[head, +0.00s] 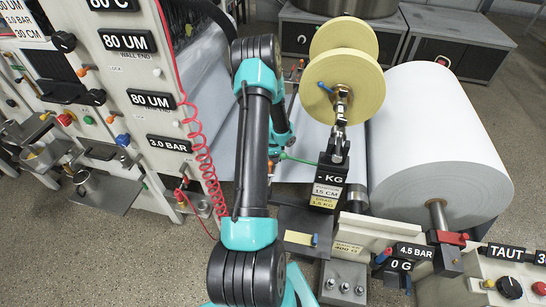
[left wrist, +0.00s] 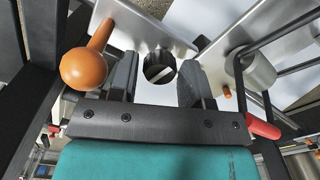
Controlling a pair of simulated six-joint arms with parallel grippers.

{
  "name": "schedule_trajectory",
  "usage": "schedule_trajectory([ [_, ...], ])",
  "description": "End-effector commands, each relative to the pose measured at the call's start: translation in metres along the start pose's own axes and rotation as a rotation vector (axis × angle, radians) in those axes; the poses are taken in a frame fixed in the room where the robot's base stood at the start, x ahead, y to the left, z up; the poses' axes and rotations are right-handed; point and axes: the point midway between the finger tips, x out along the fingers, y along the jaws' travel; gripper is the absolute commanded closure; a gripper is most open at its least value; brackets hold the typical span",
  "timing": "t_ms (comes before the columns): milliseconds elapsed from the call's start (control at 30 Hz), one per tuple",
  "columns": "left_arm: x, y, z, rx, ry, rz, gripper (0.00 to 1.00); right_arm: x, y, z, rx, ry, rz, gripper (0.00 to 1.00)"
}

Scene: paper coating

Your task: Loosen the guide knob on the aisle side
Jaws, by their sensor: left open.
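In the left wrist view my left gripper (left wrist: 158,78) is open, with its two dark fingers apart. A dark round piece with a pale bar across its face (left wrist: 160,66), which looks like a knob, sits between the fingers, with gaps visible on both sides. It is by the edge of a grey metal plate (left wrist: 145,30). I cannot tell its depth relative to the fingertips. In the head view my left arm reaches over the machine, and its wrist hides most of the gripper and the knob. My right gripper is not in view.
An orange ball handle (left wrist: 84,69) stands close left of the gripper; a grey roller end (left wrist: 252,72) and red handle (left wrist: 262,127) are at right. In the head view, yellow discs (head: 345,80), a KG block (head: 330,180) and a large white roll (head: 435,130) stand right of my arm.

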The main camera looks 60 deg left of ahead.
Motion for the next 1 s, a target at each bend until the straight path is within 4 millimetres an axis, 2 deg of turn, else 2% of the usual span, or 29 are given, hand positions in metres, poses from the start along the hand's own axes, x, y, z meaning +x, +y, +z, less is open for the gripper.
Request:
schedule_trajectory([
  [267, 0.001, 0.0, -0.0002, 0.0, 0.001, 0.0, 0.56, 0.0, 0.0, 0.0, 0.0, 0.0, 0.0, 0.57],
  [633, 0.0008, 0.0, -0.0002, 0.0, 0.0, 0.0, 0.9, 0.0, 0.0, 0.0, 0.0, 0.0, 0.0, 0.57],
  [1000, 0.0007, 0.0, -0.0003, -0.058, 0.001, 0.0, 0.9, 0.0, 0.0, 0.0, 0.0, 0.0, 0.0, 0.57],
])
